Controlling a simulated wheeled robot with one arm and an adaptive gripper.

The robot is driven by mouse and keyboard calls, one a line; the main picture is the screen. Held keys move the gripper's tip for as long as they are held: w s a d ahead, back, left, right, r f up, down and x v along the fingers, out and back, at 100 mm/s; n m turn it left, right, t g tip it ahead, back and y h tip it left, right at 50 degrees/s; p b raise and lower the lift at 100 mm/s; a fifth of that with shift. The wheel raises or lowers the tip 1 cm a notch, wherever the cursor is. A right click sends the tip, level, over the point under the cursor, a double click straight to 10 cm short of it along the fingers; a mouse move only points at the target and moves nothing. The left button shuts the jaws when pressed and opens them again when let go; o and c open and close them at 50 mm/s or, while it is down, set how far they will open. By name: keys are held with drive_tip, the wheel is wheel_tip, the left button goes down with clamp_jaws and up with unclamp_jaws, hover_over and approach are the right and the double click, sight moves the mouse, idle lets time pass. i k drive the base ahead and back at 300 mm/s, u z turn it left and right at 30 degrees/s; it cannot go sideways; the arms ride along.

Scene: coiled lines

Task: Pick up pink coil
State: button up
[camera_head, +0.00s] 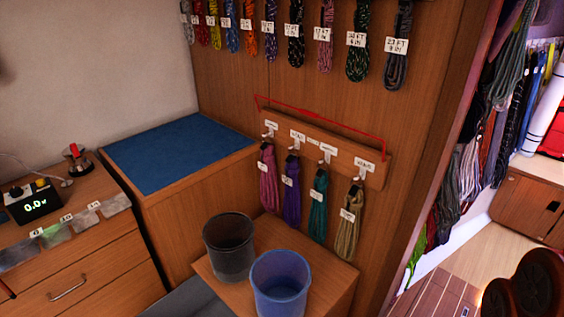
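The pink coil (268,180) hangs at the left end of a wooden hook rack (340,161) on the wood panel wall. It hangs straight down and carries a small white tag. A purple coil (292,203) hangs close on its right, then a teal coil (318,214) and a tan coil (348,228). A pink-mauve rope (326,45) also hangs in the upper row. My gripper is not in view.
A dark bin (228,246) and a blue bin (280,283) stand on a low wooden box below the rack. A blue-topped cabinet (175,150) stands to the left. Several tagged ropes hang above. Red cord runs along the rack's top.

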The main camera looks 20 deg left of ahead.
sight(269, 173)
drive_tip(key=i, duration=1.1)
drive_tip(key=u, duration=2.75)
